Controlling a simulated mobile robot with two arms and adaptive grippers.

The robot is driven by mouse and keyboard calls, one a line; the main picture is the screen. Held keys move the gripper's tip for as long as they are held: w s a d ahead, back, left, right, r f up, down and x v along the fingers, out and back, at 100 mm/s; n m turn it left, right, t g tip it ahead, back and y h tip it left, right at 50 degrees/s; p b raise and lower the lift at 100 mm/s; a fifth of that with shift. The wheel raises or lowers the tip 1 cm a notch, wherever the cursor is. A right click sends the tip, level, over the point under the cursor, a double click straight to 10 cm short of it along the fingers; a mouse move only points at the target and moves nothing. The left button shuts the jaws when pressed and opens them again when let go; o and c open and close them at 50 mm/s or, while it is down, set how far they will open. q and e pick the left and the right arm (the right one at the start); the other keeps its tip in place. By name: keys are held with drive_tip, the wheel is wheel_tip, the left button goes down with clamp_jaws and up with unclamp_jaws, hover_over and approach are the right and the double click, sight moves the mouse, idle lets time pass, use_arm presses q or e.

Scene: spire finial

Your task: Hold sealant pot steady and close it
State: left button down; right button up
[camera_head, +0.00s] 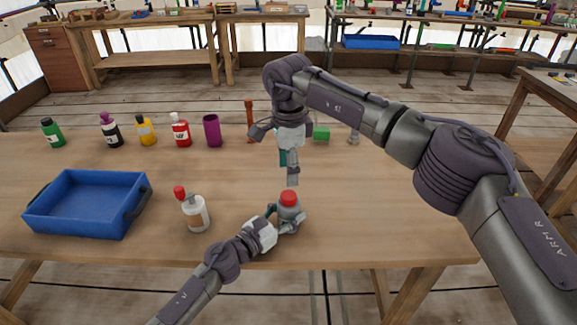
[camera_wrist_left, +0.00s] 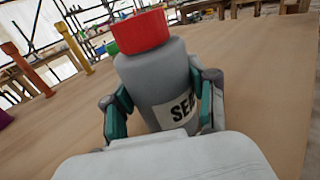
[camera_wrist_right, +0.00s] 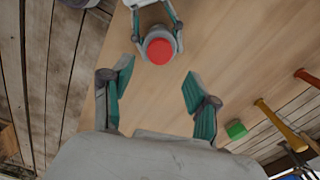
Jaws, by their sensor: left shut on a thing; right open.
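The sealant pot (camera_head: 289,211) is a grey bottle standing upright near the table's front edge, with a red cap (camera_head: 289,197) on top. My left gripper (camera_head: 290,222) is shut around the body of the pot. In the left wrist view the pot (camera_wrist_left: 157,80) sits between the fingers, and part of its label shows. My right gripper (camera_head: 290,178) is open and empty, pointing down above and behind the pot. In the right wrist view the red cap (camera_wrist_right: 160,50) lies beyond the spread fingertips, apart from them. I cannot tell how tightly the cap sits.
A white bottle with a red cap (camera_head: 195,212) stands left of the pot. A blue tray (camera_head: 88,232) is at the left. Several bottles and a purple cup (camera_head: 212,131) line the back. A green block (camera_head: 321,134) is behind my right gripper. The table's right side is clear.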

sight(289, 195)
drive_tip(key=shift+n, duration=0.9)
drive_tip(key=shift+f, duration=4)
drive_tip(key=shift+c, duration=0.3)
